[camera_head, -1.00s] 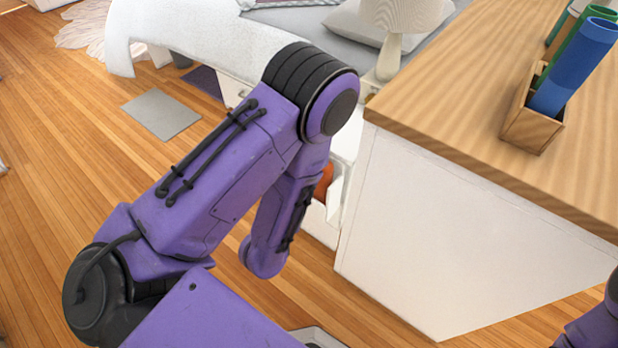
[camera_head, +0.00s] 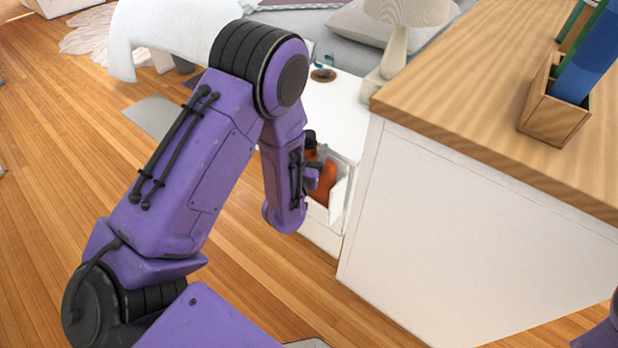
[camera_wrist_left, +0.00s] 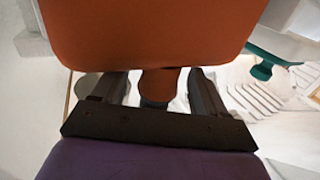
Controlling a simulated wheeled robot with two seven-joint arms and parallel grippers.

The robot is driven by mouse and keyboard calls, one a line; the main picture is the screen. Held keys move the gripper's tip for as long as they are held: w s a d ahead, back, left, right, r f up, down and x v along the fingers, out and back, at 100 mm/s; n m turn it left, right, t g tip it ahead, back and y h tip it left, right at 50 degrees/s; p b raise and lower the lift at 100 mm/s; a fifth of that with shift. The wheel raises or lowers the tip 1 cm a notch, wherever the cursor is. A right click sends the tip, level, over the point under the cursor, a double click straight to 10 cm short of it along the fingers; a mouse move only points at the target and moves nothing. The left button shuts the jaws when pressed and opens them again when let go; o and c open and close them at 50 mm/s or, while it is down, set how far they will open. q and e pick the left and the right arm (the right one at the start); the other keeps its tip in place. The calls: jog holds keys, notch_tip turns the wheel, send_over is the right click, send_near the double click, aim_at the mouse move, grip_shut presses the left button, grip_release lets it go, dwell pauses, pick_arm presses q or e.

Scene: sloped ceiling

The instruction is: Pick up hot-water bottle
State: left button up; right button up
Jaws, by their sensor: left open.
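The orange-red hot-water bottle (camera_head: 326,183) stands in an open white drawer of the bedside cabinet, partly hidden by my left arm. In the left wrist view its broad body (camera_wrist_left: 150,35) fills the upper middle, and its narrow neck (camera_wrist_left: 159,85) points down toward the gripper. My left gripper (camera_wrist_left: 157,92) is open, with one dark finger on each side of the neck in the picture and a gap on both sides. In the head view the left gripper (camera_head: 315,163) is small and partly hidden beside the bottle's upper part. My right gripper is out of view.
The white cabinet (camera_head: 340,110) stands close beside a large wood-topped white unit (camera_head: 440,235). A wooden holder (camera_head: 555,110) with blue and green tubes is on that top. A lamp (camera_head: 398,45) and bed lie behind. Wooden floor (camera_head: 50,170) is open at left.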

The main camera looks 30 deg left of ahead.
pick_arm(q)
jog(key=c, duration=1)
jog(key=shift+r, duration=0.1)
